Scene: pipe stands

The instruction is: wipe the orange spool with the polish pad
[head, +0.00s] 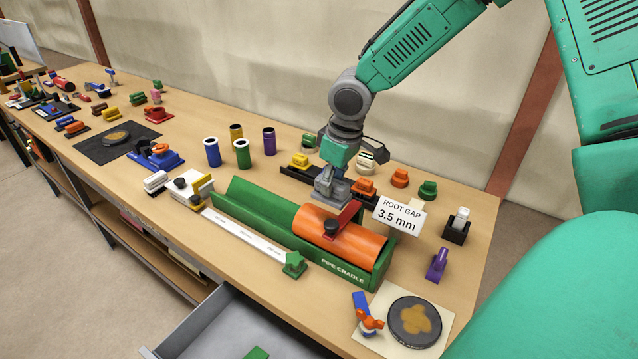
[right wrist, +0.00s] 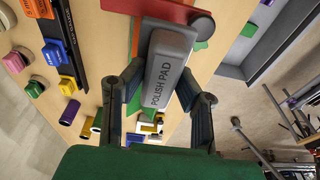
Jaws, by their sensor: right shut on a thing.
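The orange spool (head: 352,244) lies on its side in the green pipe cradle (head: 253,200), toward its right end. My right gripper (head: 332,190) is over the spool's upper left part. It is shut on the grey polish pad (right wrist: 172,68), whose label shows between the fingers in the right wrist view. A red strip with a dark knob (head: 335,225) sits against the spool beside the gripper. Part of the spool is hidden by the strip and gripper. I cannot tell whether the pad touches the spool. My left gripper is not in view.
A white "ROOT GAP 3.5 mm" sign (head: 399,214) stands close right of the gripper. Several coloured cylinders (head: 242,153) stand behind the cradle's left end. A dark round disc (head: 414,321) lies at the front right. An open grey drawer (head: 235,330) juts out below the table's front edge.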

